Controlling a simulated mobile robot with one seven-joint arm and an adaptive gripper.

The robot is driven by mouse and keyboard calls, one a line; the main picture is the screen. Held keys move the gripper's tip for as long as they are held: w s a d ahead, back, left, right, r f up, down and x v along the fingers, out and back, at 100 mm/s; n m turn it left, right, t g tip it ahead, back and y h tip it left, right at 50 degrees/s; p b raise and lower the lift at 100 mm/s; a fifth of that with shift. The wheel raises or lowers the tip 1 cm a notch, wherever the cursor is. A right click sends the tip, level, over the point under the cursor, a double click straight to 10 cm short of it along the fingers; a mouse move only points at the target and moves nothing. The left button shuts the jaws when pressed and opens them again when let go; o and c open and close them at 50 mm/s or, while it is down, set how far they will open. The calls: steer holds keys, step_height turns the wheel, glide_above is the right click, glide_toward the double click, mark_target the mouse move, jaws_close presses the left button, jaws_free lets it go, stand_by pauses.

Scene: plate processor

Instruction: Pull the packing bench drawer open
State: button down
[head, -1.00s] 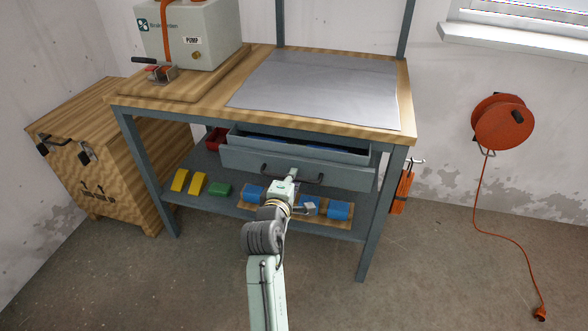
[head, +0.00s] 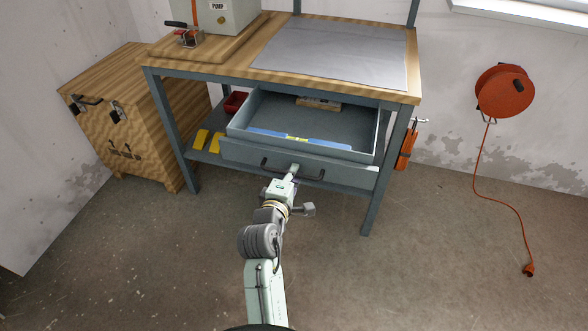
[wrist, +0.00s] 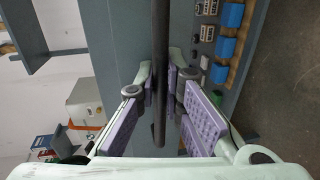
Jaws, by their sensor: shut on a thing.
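The packing bench drawer (head: 240,152) is grey and stands well out from under the wooden bench top (head: 262,73). Inside it lie a blue level-like bar (head: 330,142) near the front and a small wooden block (head: 318,103) towards the back. The dark bar handle (head: 312,178) runs along the drawer front. My gripper (head: 293,170) is at the handle's middle in the head view. In the wrist view my gripper (wrist: 162,88) has its purple-padded fingers closed on either side of the dark handle bar (wrist: 160,125).
A wooden crate (head: 130,120) stands left of the bench. A pump unit (head: 222,16) and a grey mat (head: 335,52) are on top. The lower shelf holds yellow blocks (head: 201,139) and a red bin (head: 235,103). An orange cable reel (head: 503,92) hangs right. The floor in front is clear.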

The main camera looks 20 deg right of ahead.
steer(key=shift+a, duration=0.1)
steer(key=c, duration=2)
jaws_free()
steer(key=shift+o, duration=0.2)
steer(key=shift+r, duration=0.1)
